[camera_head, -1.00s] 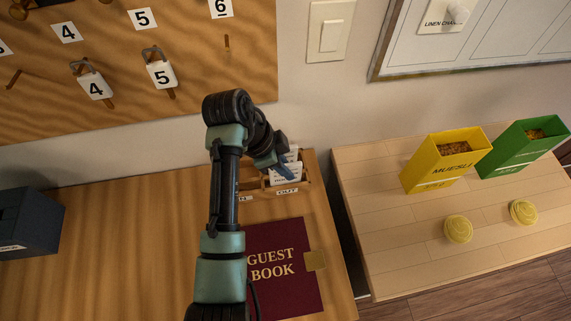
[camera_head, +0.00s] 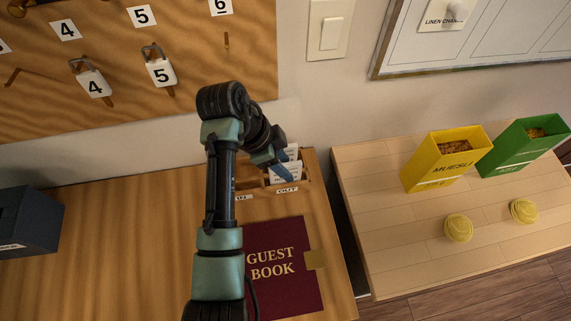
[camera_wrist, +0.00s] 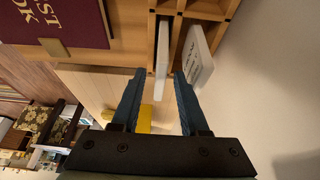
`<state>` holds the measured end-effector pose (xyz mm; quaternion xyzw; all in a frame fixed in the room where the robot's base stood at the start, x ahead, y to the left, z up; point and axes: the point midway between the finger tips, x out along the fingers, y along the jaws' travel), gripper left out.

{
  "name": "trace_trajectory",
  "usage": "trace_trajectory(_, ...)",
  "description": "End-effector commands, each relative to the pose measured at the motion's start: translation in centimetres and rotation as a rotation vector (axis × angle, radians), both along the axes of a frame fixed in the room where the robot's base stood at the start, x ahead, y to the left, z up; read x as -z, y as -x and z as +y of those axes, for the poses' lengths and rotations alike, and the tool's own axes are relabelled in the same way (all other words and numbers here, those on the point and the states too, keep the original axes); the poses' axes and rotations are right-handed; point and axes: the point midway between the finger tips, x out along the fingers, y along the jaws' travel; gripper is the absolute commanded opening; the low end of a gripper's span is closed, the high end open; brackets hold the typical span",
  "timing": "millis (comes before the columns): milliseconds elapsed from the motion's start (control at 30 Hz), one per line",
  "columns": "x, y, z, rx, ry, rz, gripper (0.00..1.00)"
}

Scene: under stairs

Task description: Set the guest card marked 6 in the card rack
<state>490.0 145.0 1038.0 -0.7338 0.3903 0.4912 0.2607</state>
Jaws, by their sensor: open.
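The wooden card rack (camera_head: 306,170) stands at the back right of the desk, with an "OUT" label on its front right and an "IN" label to the left. It also shows in the wrist view (camera_wrist: 207,9). White cards (camera_head: 292,153) stand in it. My gripper (camera_wrist: 160,74) is open at the rack. In the wrist view one white card (camera_wrist: 162,58), seen nearly edge-on, shows between the open fingers, and another white card (camera_wrist: 199,60) leans just right of the right finger. I cannot read a 6 on either card. My arm hides part of the rack in the head view.
A dark red guest book (camera_head: 283,268) lies in front of the rack. A lower table at right holds a yellow muesli box (camera_head: 437,167), a green box (camera_head: 515,155) and two yellow round items. The desk left of my arm is mostly clear.

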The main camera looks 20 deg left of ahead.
Motion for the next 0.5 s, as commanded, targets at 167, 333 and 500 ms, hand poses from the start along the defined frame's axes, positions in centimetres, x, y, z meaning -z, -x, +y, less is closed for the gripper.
trace_trajectory(167,-3.5,0.7,1.4,-0.002,-0.005,-0.006,0.44)
trace_trajectory(333,-7.5,1.6,2.5,-0.004,-0.002,-0.001,0.44)
trace_trajectory(500,-9.3,2.0,3.1,-0.003,-0.001,0.000,0.44)
